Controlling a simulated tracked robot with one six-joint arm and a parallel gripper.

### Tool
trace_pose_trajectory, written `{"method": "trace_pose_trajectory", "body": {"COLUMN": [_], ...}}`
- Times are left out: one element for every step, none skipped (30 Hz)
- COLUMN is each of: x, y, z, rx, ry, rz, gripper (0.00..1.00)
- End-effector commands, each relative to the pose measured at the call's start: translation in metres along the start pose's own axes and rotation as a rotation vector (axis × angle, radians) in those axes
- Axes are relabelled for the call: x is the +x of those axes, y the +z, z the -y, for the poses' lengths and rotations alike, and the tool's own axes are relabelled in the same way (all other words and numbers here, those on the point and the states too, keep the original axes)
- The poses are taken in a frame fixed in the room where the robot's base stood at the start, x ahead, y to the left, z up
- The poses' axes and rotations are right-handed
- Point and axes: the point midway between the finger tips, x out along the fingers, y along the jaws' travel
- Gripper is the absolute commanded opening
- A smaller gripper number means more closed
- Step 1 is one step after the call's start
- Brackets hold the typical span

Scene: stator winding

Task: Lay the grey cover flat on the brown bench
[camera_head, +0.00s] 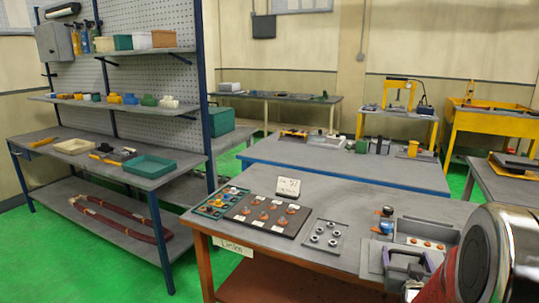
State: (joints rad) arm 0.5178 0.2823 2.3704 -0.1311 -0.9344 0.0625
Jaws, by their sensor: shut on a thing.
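The brown bench (340,192) is the near table with a grey top and red-brown legs. My arm comes in from the lower right. My gripper (408,268) appears low over the bench's right front edge, as a dark purplish frame partly hidden behind my arm. It is shut on a grey piece that seems to be the grey cover (370,262). The flat light-grey part shows beside the frame's left side. I cannot tell whether it touches the bench top.
On the bench are a compartment tray (216,202), a dark board of copper-coloured parts (268,215), a plate with several rings (325,236), a white card (288,187) and a grey bin (426,235). A blue-edged table (340,165) stands behind.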

Motion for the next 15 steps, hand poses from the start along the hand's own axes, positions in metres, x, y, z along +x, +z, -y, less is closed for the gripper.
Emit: {"method": "trace_pose_trajectory", "body": {"x": [-0.001,-0.001,-0.002,-0.003,-0.003,-0.004,-0.006,-0.007,-0.009,-0.010,-0.011,-0.013,-0.015,-0.017,-0.019], "y": [0.002,0.003,0.005,0.007,0.009,0.011,0.012,0.014,0.017,0.018,0.020,0.022,0.024,0.025,0.028], "z": [0.016,0.024,0.034,0.042,0.050,0.060,0.069,0.077,0.087,0.095,0.103,0.114,0.122,0.130,0.141], "rx": [-0.004,-0.005,-0.006,-0.008,-0.009,-0.010,-0.012,-0.014,-0.016,-0.018,-0.019,-0.021,-0.023,-0.024,-0.026], "ry": [-0.019,-0.028,-0.039,-0.049,-0.058,-0.070,-0.080,-0.090,-0.103,-0.112,-0.123,-0.137,-0.148,-0.159,-0.174], "rz": [-0.002,-0.003,-0.003,-0.003,-0.003,-0.003,-0.003,-0.003,-0.003,-0.002,-0.002,-0.002,-0.003,-0.003,-0.003], "gripper": [0.40,0.40,0.40,0.40,0.40,0.40,0.40,0.40,0.40,0.40,0.40,0.40,0.40,0.40,0.40]}}
